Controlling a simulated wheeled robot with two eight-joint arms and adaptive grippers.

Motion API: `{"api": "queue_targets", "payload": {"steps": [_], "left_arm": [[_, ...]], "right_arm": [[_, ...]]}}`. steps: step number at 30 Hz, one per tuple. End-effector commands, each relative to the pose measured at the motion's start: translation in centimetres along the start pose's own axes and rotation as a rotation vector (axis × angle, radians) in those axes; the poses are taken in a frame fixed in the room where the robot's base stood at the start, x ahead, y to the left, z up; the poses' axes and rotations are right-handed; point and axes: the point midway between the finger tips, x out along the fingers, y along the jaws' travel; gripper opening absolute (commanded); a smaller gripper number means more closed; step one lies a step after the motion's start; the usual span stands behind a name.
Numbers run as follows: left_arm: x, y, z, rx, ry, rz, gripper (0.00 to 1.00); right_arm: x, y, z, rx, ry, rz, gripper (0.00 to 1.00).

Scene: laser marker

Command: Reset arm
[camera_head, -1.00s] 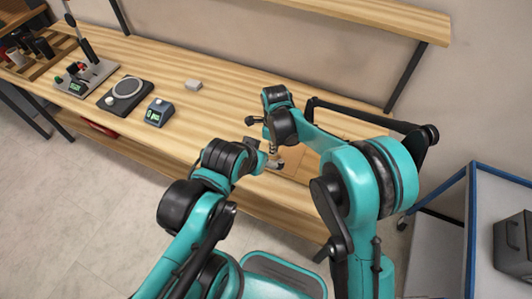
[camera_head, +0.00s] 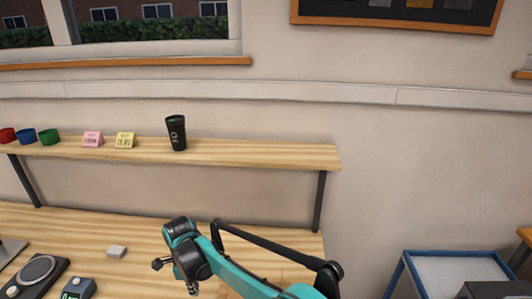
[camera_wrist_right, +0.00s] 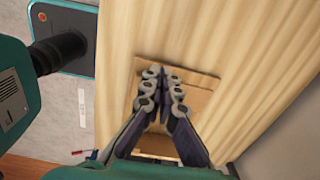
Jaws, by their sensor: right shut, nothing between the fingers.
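My right arm reaches in over the wooden table (camera_head: 130,230) at the bottom of the head view. Its gripper (camera_head: 193,288) points down, with its tip near the bottom edge of the picture. In the right wrist view the right gripper (camera_wrist_right: 160,80) is shut with nothing between its fingers. It is above an open brown cardboard box (camera_wrist_right: 203,84) on the table. The fingers hide part of the box. My left gripper is not in the head view.
A scale (camera_head: 38,272), a device with a display (camera_head: 78,289) and a small pale block (camera_head: 117,251) are at the left. The shelf (camera_head: 250,153) bears a black tumbler (camera_head: 176,133), pink (camera_head: 92,140) and yellow (camera_head: 125,141) signs and coloured cups. A blue-framed cart (camera_head: 455,268) stands right.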

Motion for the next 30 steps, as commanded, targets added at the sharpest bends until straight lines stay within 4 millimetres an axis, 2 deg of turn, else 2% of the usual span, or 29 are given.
{"api": "queue_targets", "payload": {"steps": [4, 8, 11, 15, 19, 24, 27, 30], "left_arm": [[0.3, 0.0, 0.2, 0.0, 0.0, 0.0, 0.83], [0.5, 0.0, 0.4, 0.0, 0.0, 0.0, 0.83], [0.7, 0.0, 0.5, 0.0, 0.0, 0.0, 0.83], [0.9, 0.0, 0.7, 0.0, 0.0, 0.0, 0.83], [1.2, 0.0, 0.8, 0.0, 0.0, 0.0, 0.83], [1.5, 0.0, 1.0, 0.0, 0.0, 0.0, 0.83], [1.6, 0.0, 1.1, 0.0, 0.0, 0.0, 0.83], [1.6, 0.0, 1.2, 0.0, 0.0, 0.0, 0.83]], "right_arm": [[-4.1, -1.1, -6.4, -0.163, -0.034, -0.059, 0.0], [-7.8, -1.0, -13.5, -0.368, -0.047, -0.144, 0.0], [-9.9, 0.0, -18.7, -0.527, -0.034, -0.214, 0.0], [-11.7, 2.6, -25.6, -0.75, 0.019, -0.309, 0.0], [-12.2, 5.8, -31.2, -0.953, 0.106, -0.386, 0.0], [-11.1, 10.5, -37.1, -1.206, 0.262, -0.451, 0.0], [-10.1, 12.7, -39.4, -1.327, 0.353, -0.463, 0.0], [-9.2, 14.2, -40.8, -1.415, 0.423, -0.464, 0.0]]}}
